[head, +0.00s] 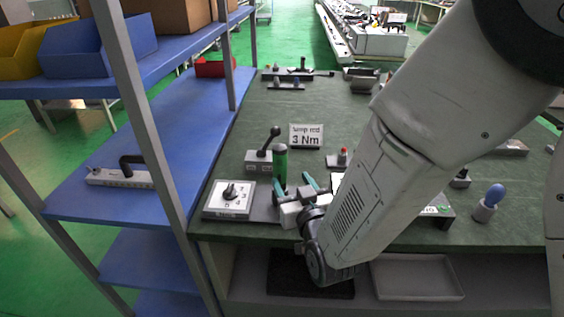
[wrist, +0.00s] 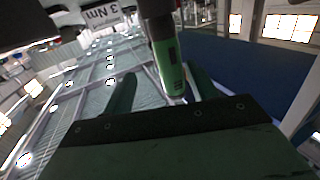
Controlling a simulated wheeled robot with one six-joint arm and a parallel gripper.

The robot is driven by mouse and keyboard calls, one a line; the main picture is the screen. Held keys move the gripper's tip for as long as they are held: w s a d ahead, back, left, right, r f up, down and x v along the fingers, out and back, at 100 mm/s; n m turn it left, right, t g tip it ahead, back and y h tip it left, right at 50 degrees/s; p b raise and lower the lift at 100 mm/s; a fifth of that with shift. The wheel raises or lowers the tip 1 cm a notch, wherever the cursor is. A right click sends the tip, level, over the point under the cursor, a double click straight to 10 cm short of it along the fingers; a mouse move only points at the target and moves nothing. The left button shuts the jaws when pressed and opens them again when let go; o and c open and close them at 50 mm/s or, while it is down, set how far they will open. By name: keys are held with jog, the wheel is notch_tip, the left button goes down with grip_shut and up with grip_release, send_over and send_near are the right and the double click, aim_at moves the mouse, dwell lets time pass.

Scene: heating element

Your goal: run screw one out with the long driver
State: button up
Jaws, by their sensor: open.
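A green driver handle with a dark top (head: 281,165) stands upright near the front left of the dark green bench. It also shows in the wrist view (wrist: 168,60), ahead of and between my fingers. I cannot tell whether the handle is fully between the fingertips. The driver's lower end is hidden, and I cannot pick out screw one.
A numbered dial box (head: 229,199) stands left of the driver. Behind are a black-knobbed lever block (head: 262,152) and a "3 Nm" sign (head: 306,136). A blue-topped piece (head: 490,201) stands at right. A blue shelf (head: 95,200) with a grey post flanks the bench at left.

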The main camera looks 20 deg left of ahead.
aim_at(278, 165)
jog(key=shift+s+a+f, duration=0.15)
jog(key=shift+a, duration=0.25)
jog(key=shift+w+a+y, duration=0.2)
jog(key=shift+a+y, duration=0.05)
jog(key=shift+y, duration=0.05)
jog(key=x, duration=0.7)
jog(key=shift+a, duration=0.1)
jog(key=c, duration=1.1)
grip_shut()
jog(key=shift+r, duration=0.3)
